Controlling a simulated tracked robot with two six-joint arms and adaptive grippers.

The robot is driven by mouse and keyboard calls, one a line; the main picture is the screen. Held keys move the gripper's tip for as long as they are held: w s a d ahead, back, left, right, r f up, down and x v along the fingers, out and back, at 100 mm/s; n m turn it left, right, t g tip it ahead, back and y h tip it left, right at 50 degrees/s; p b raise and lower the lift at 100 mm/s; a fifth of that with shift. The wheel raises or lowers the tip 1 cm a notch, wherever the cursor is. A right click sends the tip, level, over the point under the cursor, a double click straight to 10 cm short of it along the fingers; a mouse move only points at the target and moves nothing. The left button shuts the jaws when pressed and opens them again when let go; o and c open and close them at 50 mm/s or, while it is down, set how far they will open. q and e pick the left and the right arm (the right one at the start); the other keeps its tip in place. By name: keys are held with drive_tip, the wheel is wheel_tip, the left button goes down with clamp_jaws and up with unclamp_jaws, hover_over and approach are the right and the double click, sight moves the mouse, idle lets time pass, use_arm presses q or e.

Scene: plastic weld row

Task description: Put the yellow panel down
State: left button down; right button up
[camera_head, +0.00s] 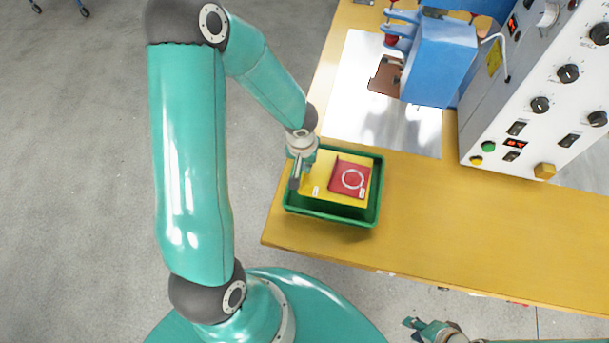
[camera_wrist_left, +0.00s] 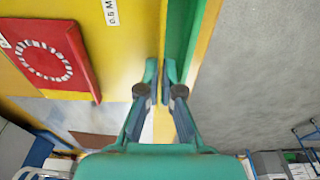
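The yellow panel (camera_head: 318,177) lies roughly flat within the outline of the green tray (camera_head: 345,213) in the head view. A red square piece with a white ring (camera_head: 351,178) is on it. My left gripper (camera_head: 295,182) is at the panel's left edge. In the left wrist view, the fingers of my left gripper (camera_wrist_left: 161,80) are close together on either side of the edge of the yellow panel (camera_wrist_left: 130,60), beside the green tray wall (camera_wrist_left: 180,40). Whether the panel touches the tray floor is hidden. My right gripper (camera_head: 428,328) is at the bottom edge, away from the tray.
The tray stands at the left end of the wooden table (camera_head: 440,220). Behind it are a shiny metal plate (camera_head: 350,95), a brown piece (camera_head: 386,76) and a blue machine part (camera_head: 440,60). A control cabinet (camera_head: 540,110) stands at the right. The table right of the tray is clear.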

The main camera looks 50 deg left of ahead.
sight(304, 176)
use_arm(q)
wheel_tip(304, 176, down, 5)
drive_tip(key=shift+s+r+b, duration=0.15)
drive_tip(key=shift+b, duration=0.75)
drive_tip(key=shift+f, duration=0.4)
drive_tip(key=shift+r, duration=0.1)
drive_tip(key=c, duration=1.8)
unclamp_jaws()
drive_tip(key=shift+o, duration=1)
